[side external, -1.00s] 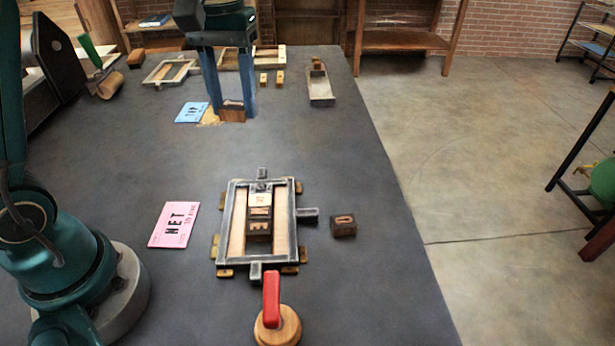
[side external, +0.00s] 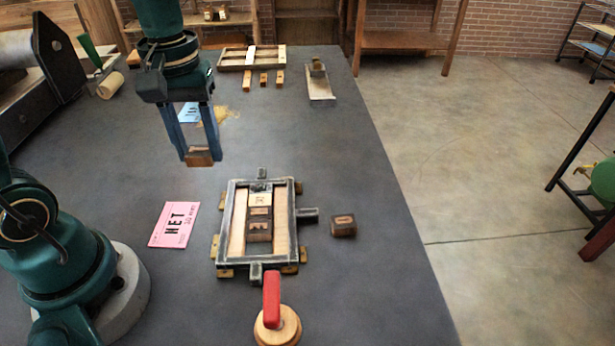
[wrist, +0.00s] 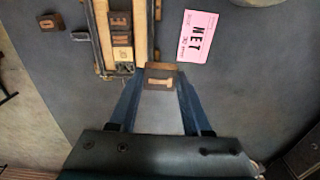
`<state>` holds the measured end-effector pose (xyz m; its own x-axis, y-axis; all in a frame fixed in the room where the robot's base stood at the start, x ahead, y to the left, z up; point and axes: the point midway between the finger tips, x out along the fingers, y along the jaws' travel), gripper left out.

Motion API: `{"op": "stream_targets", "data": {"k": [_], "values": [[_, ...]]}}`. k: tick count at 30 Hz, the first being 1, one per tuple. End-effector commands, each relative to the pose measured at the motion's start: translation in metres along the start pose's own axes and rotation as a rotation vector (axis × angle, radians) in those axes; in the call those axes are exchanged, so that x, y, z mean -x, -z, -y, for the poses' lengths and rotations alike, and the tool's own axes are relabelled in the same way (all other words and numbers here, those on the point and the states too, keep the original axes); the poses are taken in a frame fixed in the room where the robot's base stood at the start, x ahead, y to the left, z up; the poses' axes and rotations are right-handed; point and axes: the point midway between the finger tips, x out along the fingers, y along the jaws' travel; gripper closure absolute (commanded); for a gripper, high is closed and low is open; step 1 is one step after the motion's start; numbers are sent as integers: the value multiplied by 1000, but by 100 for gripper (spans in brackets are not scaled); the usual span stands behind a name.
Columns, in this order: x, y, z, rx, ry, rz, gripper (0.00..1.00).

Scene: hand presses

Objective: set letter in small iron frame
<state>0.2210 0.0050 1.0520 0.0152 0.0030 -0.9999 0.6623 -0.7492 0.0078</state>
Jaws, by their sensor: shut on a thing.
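My gripper (side external: 199,152) is shut on a brown wooden letter block (side external: 200,159) and holds it over the table, behind and left of the small iron frame. In the wrist view the held block (wrist: 160,79) shows a pale letter on its face, close to one end of the frame (wrist: 96,45). The iron frame (side external: 231,190) lies flat on the table, with pale wooden strips inside. Between the strips stand dark letter blocks (side external: 259,230) in a column, with a lighter piece (side external: 259,199) at the far end. The pink card (side external: 174,225) reads NET.
A loose block with an O-like letter (side external: 343,226) sits right of the frame. A red-handled wooden tool (side external: 271,300) stands in front. A blue card (side external: 190,112), a wooden frame (side external: 235,59) and a tray (side external: 319,85) lie farther back. Table between gripper and frame is clear.

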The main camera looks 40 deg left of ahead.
Motion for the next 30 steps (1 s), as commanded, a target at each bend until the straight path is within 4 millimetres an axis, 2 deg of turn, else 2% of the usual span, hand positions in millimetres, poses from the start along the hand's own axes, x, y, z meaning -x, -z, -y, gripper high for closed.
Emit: {"op": "stream_targets", "data": {"k": [4, 7, 22, 25, 30], "values": [[-8, -10, 8, 59, 7, 12, 100], [-13, -16, 4, 59, 10, 16, 100], [-67, -72, -68, 53, 12, 16, 100], [-74, -79, -77, 57, 10, 14, 100], [-83, -82, -81, 62, 12, 15, 100]]}}
